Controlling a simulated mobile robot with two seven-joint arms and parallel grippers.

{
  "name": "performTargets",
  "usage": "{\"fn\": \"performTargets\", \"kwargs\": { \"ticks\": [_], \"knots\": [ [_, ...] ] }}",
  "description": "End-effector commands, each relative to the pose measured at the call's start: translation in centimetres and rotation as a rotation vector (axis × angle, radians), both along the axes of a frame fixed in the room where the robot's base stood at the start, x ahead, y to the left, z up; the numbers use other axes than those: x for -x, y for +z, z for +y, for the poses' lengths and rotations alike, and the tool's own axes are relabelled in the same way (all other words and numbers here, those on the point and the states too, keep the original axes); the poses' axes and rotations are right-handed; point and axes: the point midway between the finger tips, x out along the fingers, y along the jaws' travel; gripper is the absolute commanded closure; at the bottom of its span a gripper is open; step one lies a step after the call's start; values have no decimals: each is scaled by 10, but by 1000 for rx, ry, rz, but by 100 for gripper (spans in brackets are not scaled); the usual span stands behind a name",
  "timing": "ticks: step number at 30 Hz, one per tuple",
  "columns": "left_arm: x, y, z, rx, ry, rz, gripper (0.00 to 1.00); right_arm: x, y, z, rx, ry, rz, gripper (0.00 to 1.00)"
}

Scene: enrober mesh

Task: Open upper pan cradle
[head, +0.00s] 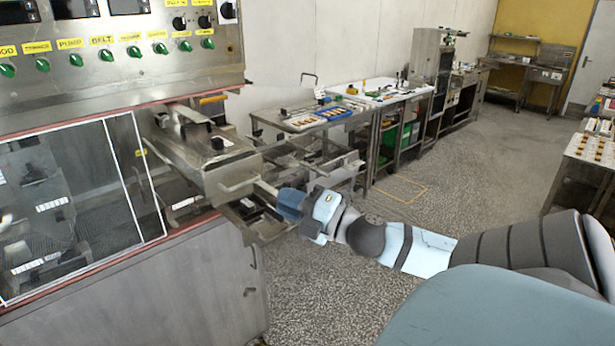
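The enrober machine (120,70) fills the left of the head view. A metal box-shaped unit (200,160) with a small black knob sticks out of its right end; I take this to be the upper pan cradle, but cannot be sure. A bar handle (238,186) shows on its front. A lower metal tray-like part (250,215) juts out beneath it. My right gripper (280,200) reaches in from the right and is close to the right end of these parts. Its fingers are too small and hidden to show whether they touch anything. My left gripper is out of view.
A clear guard panel (75,205) with a white frame covers the machine's front. Metal worktables (310,118) with trays stand along the back wall. Another table (590,150) is at the right edge. The speckled floor (480,150) between them is clear.

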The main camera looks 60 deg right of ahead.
Motion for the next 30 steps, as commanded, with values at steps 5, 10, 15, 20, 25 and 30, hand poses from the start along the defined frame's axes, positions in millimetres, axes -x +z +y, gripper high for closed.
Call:
{"fn": "performTargets", "kwargs": {
  "ticks": [5, 10, 15, 20, 25, 30],
  "knots": [
    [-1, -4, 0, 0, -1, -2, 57, 26, -6, -4, -1, -3, 2, 82],
    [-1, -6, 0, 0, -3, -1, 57, 39, -7, -6, 1, 0, 1, 82],
    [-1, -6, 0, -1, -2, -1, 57, 41, -6, -6, 2, 0, 0, 82],
    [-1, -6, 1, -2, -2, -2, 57, 41, -6, -6, 2, 0, 0, 82],
    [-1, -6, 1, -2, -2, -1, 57, 41, -6, -6, 2, 0, 0, 82],
    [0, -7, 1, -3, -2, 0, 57, 41, -7, -7, 0, -1, 1, 82]
  ]
}}
